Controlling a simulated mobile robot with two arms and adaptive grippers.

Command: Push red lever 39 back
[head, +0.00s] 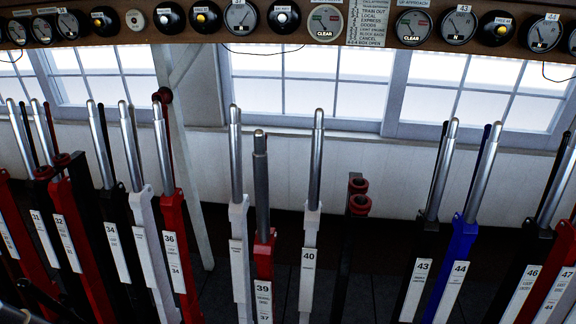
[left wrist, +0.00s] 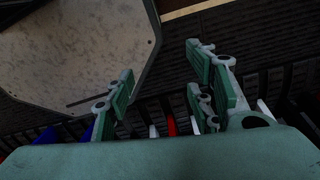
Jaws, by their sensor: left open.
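Red lever 39 (head: 263,255) stands in the middle of the row in the head view, with a dark grey handle and a plate marked 39. Its handle top sits lower than those of the white levers beside it. My left gripper (left wrist: 163,95) is open and empty in the left wrist view, its green-grey fingers spread apart. A small red lever part (left wrist: 171,126) shows beyond and between the fingers; I cannot tell its number. Neither gripper can be made out in the head view.
White lever 40 (head: 309,260) is close on the right of lever 39, and another white lever (head: 239,250) is close on its left. Blue lever 44 (head: 460,245) stands farther right. The instrument shelf (head: 345,25) runs above. A large grey panel (left wrist: 75,50) fills the wrist view's upper left.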

